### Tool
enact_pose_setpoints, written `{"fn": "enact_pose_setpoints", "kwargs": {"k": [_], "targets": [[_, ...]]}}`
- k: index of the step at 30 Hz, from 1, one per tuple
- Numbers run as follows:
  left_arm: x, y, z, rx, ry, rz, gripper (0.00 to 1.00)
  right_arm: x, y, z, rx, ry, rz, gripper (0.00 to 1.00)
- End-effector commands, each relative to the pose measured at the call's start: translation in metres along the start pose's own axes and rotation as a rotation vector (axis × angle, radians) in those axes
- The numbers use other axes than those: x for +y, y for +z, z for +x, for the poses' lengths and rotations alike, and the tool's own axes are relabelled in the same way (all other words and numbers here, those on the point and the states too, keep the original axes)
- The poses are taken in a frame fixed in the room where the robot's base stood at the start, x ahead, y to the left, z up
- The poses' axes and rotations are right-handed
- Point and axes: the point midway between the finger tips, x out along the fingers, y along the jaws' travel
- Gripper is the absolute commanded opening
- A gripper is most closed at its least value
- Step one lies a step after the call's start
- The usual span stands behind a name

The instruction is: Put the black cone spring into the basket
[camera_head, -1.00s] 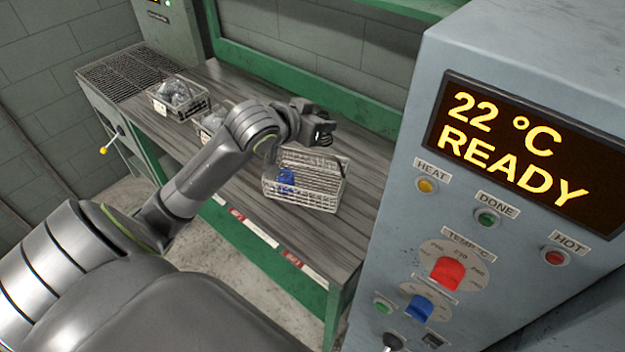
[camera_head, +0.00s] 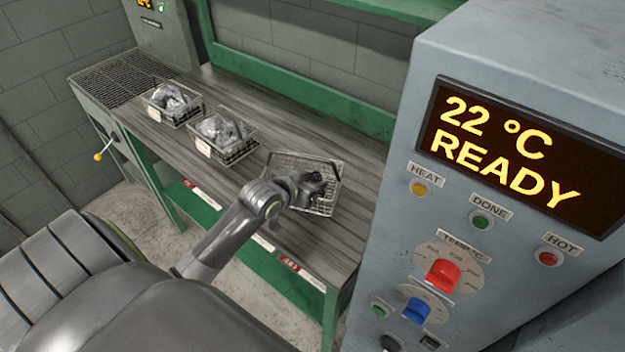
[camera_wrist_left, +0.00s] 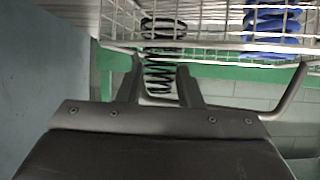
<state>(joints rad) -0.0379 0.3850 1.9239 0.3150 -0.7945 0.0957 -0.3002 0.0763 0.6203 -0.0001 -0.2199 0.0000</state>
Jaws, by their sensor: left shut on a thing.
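The wire basket (camera_head: 290,158) stands on the wooden bench near its right end. My left gripper (camera_head: 316,184) is at the basket, over its right part in the head view, and covers much of it. In the left wrist view the gripper (camera_wrist_left: 160,72) is shut on the black cone spring (camera_wrist_left: 159,78), with a finger on either side of its coils. The spring's wider coils show among the basket wires (camera_wrist_left: 215,47) at the top. I cannot tell whether the spring touches the basket. In the head view the spring is hidden. My right gripper is not in view.
A blue spring (camera_wrist_left: 272,28) is in the basket. Two more wire baskets (camera_head: 232,157) (camera_head: 180,122) with grey metallic contents stand further left on the bench (camera_head: 258,113). A large grey control cabinet (camera_head: 400,250) stands close on the right.

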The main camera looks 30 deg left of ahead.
Motion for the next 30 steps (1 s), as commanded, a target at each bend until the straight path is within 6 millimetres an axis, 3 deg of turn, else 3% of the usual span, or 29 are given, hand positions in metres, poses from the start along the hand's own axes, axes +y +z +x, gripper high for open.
{"fn": "enact_pose_setpoints", "kwargs": {"k": [21,22,26,30], "targets": [[0.000,0.009,0.006,0.002,0.001,0.000,0.09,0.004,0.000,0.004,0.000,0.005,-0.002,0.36],[0.000,0.010,0.006,0.001,0.001,0.000,0.35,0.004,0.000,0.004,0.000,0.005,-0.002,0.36],[0.000,0.010,0.006,0.001,0.000,0.000,0.52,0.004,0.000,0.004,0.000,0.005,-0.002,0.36],[0.000,0.010,0.006,0.001,0.000,0.000,0.54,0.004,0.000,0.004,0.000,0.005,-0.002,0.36]]}}
